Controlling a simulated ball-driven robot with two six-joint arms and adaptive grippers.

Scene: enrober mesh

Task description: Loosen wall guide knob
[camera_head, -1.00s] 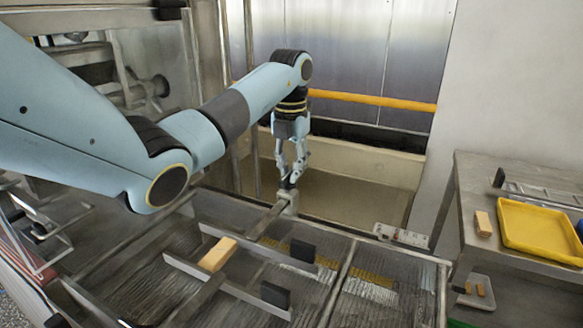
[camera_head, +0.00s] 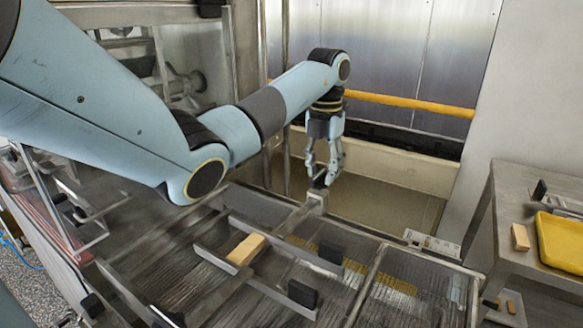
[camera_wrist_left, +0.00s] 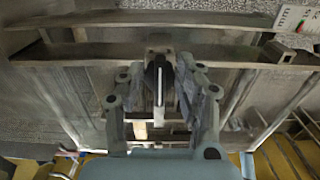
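A small black knob (camera_head: 319,180) sits on a grey bracket (camera_head: 318,199) at the far end of a wall guide rail. My left gripper (camera_head: 322,172) points down at the knob, with a finger on either side of it. In the left wrist view, the dark knob with a pale upright bar (camera_wrist_left: 159,86) shows between the fingers of the left gripper (camera_wrist_left: 158,72). The fingers stand apart, and gaps seem to show beside the knob. Contact is hard to make out. My right gripper is out of view.
The mesh belt (camera_head: 390,300) lies below, with guide rails, black end blocks (camera_head: 302,293) and a tan block (camera_head: 246,249). A yellow tray (camera_head: 562,240) stands on the side table at right. A yellow rail (camera_head: 410,101) runs behind the left arm.

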